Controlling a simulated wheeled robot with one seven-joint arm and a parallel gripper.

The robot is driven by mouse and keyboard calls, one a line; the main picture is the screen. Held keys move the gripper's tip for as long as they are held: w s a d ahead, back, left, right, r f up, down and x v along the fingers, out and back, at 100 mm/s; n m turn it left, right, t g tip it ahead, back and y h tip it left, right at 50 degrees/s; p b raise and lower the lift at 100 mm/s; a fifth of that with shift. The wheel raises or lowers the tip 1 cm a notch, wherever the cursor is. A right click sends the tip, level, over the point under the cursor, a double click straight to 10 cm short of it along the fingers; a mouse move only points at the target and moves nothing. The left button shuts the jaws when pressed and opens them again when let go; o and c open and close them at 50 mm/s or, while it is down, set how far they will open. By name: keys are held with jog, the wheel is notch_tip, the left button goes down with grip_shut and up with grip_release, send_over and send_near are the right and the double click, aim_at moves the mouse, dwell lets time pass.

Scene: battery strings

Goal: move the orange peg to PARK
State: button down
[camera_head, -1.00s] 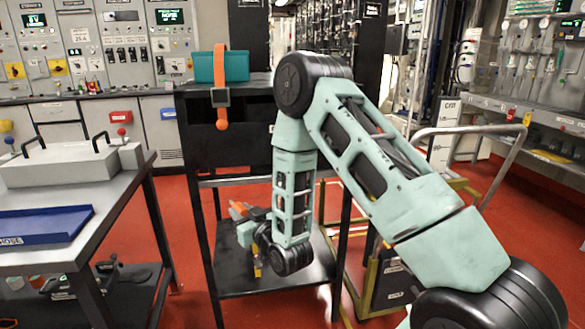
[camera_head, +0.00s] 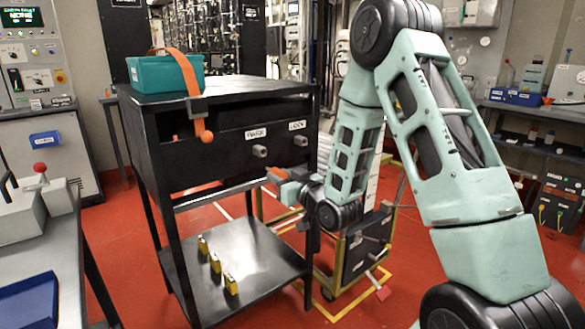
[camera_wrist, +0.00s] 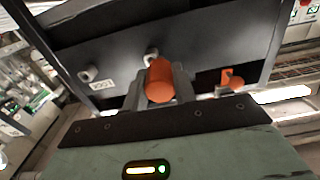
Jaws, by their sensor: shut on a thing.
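The orange peg (camera_head: 277,174) is in my gripper (camera_head: 287,183), in front of the black cart's panel. In the wrist view the peg (camera_wrist: 160,82) sits between the two grey fingers of my gripper (camera_wrist: 159,88), which are shut on it. The PARK label (camera_head: 256,133) is on the panel, with a grey round socket (camera_head: 259,151) below it. In the head view the peg is lower than this socket. In the wrist view the PARK socket (camera_wrist: 151,55) shows just beyond the peg, partly hidden by it. The PARK label is hidden there.
A second socket (camera_head: 300,139) sits under the LOCK label (camera_head: 297,125). An orange strap with a ball (camera_head: 206,136) hangs over the panel's left part. A teal box (camera_head: 165,74) stands on the cart top (camera_head: 232,86). Several yellow blocks (camera_head: 231,285) stand on the lower shelf.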

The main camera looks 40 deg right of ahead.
jog(key=shift+s+d+r, duration=0.45)
jog(key=shift+d+r, duration=0.15)
jog(key=shift+r, duration=0.05)
jog(key=shift+s+d+r, duration=0.4)
jog(key=shift+d+r, duration=0.2)
jog(key=shift+s+f+b, duration=0.1)
jog(key=shift+b, duration=0.2)
jog(key=shift+w, duration=2.95)
jog(key=shift+b, duration=0.6)
jog(key=shift+w+a, duration=0.15)
jog(key=shift+w, duration=2.25)
jog(key=c, duration=1.1)
grip_release()
jog(key=shift+o, duration=0.2)
